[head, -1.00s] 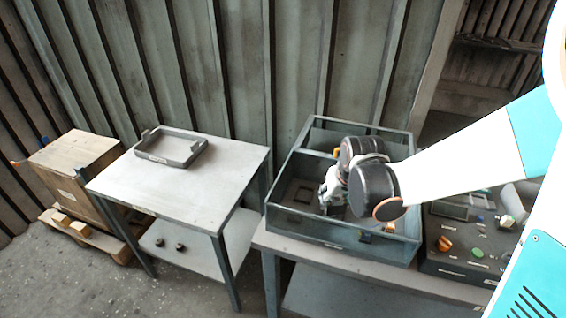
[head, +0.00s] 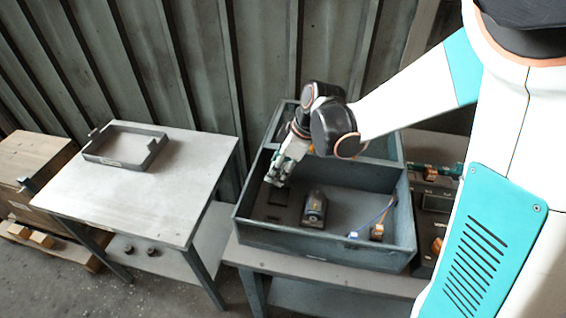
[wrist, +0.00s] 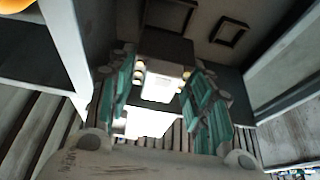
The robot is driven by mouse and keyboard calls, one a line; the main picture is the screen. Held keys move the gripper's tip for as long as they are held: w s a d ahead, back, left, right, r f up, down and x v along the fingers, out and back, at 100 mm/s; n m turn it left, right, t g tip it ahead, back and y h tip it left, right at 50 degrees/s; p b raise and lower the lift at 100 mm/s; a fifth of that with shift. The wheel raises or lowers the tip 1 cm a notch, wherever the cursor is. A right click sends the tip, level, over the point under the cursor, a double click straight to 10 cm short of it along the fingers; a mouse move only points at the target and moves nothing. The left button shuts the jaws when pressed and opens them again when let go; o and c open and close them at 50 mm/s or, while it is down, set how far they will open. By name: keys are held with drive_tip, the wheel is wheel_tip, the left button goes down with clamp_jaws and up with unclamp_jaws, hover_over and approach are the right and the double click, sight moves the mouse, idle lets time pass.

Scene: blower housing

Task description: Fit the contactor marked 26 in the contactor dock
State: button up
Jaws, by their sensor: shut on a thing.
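My gripper (head: 276,181) is inside the left part of the open grey housing (head: 322,257), above its floor. In the wrist view my gripper (wrist: 163,108) has its teal fingers shut on a dark block with a white face (wrist: 160,86), which I take to be the contactor; no number is readable on it. In the head view the held block is mostly hidden by the fingers. Dark square outlines on the housing floor show below the gripper (head: 280,196); the wrist view shows two framed recesses, one at the upper right (wrist: 230,29). I cannot tell which is the contactor dock.
A dark rounded motor-like part (head: 314,209) stands on the housing floor to the right of the gripper. An orange part (head: 377,231) and a blue wire lie farther right. Housing walls surround the gripper. A side table (head: 130,195) with a grey tray (head: 125,160) stands left.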

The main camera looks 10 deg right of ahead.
drive_tip(key=shift+f+b, duration=1.85)
drive_tip(key=shift+f, duration=0.9)
drive_tip(key=shift+f+b, duration=1.15)
drive_tip(key=shift+f, duration=0.1)
drive_tip(key=o, duration=1.1)
drive_tip(key=shift+c, duration=0.2)
drive_tip(key=v, duration=1.2)
drive_tip(key=shift+s, duration=0.15)
drive_tip(key=s+d+r+m+t+h, duration=0.2)
drive_tip(key=s+d+m, duration=0.1)
drive_tip(key=s+m, duration=0.3)
drive_tip(key=s+d+r+m+t+h, duration=0.2)
drive_tip(key=s+d+m+t, duration=0.1)
drive_tip(key=s+m, duration=0.4)
drive_tip(key=s+d, duration=0.1)
drive_tip(key=s, duration=0.2)
drive_tip(key=shift+m, duration=0.3)
